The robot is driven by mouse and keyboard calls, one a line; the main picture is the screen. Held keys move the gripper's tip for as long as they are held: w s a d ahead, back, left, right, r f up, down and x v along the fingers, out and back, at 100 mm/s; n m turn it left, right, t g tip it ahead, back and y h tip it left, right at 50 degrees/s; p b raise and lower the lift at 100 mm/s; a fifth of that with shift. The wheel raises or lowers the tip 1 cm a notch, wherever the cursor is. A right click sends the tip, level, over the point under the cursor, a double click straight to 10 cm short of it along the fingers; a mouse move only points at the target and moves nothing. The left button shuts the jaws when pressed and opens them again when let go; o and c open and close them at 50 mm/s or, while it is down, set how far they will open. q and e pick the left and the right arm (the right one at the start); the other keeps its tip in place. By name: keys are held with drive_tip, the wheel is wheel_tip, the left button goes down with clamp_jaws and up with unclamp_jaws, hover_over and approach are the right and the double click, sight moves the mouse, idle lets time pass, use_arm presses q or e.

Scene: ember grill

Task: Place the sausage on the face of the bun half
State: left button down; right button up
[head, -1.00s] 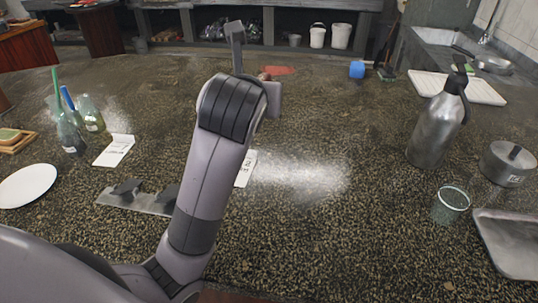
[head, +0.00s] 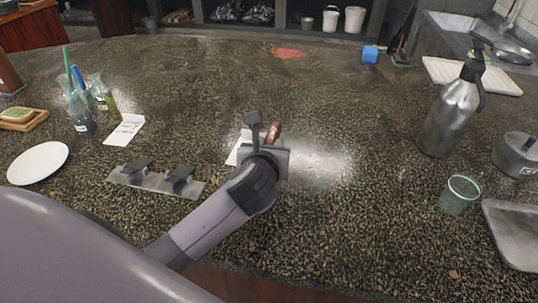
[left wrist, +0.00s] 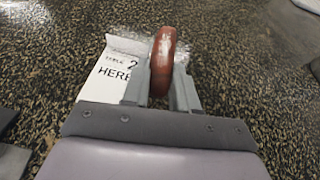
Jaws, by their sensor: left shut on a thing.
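The sausage (head: 273,132) is reddish brown and glossy. My left gripper (head: 264,140) is shut on it and holds it over the counter, near a white printed card. In the left wrist view the sausage (left wrist: 162,62) stands lengthwise between the two grey fingers (left wrist: 162,88), its far end sticking out past them. The gap between it and the counter is hard to judge. I cannot make out the bun half in either view; the gripper and arm hide part of the counter. My right gripper is not in view.
The printed card (left wrist: 108,75) lies beside and partly under the gripper. A metal strip with two dark blocks (head: 155,182), a white plate (head: 38,163) and bottles (head: 80,112) are left. A steel flask (head: 450,115), glass (head: 459,194) and tray (head: 515,235) are right. The centre right is clear.

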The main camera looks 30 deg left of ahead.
use_arm(q)
drive_tip(key=shift+f, duration=1.4)
drive_tip(key=shift+f, duration=0.2)
drive_tip(key=c, duration=0.9)
unclamp_jaws()
drive_tip(key=shift+o, duration=0.2)
drive_tip(key=shift+r, duration=0.15)
